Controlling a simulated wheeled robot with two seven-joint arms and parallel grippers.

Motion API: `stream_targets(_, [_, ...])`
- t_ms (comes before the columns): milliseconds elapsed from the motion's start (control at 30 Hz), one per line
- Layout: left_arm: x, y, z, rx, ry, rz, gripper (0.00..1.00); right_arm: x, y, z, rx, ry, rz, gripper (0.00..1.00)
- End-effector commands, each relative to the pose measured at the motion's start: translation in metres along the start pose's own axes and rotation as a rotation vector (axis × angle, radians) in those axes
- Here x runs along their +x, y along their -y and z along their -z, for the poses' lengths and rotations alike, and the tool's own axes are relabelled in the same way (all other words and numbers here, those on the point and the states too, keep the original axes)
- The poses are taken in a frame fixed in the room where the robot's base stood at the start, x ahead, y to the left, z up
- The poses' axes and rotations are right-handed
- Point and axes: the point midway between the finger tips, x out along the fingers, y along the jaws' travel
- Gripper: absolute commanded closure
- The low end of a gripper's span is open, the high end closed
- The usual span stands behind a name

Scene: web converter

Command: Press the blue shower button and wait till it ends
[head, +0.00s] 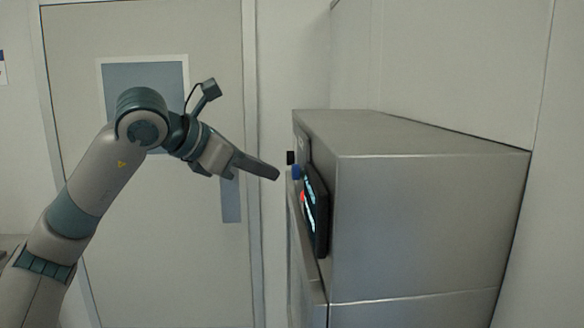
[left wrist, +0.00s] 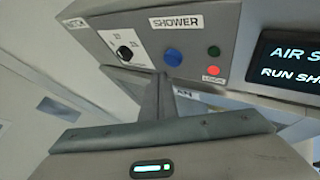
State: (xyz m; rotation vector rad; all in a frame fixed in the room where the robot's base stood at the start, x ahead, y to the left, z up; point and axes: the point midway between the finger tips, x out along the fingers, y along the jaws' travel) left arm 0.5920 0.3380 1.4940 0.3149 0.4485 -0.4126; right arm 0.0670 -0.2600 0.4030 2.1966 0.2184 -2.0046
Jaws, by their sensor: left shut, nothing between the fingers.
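The blue shower button (left wrist: 173,57) sits on the metal panel under the "SHOWER" label in the left wrist view. In the head view the blue button (head: 296,172) sticks out from the left face of the steel cabinet. My left gripper (head: 277,175) is shut and empty, its tips pointing right at the button, with a small gap showing in the head view. In the left wrist view the closed fingers (left wrist: 160,85) end just below and left of the button; I cannot tell contact there. My right gripper is not in view.
A lit display (left wrist: 288,60) reads "AIR S" and "RUN SH", cut off. The steel cabinet (head: 430,210) stands right; a door (head: 160,240) is behind my arm.

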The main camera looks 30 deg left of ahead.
Motion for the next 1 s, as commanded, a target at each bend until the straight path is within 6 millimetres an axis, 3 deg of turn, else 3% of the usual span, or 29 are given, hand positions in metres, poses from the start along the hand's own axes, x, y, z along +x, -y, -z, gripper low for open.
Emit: stream_targets(1000, [0.0051, 0.0042, -0.0038, 0.000, 0.000, 0.000, 1.00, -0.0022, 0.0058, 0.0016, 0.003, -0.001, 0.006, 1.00])
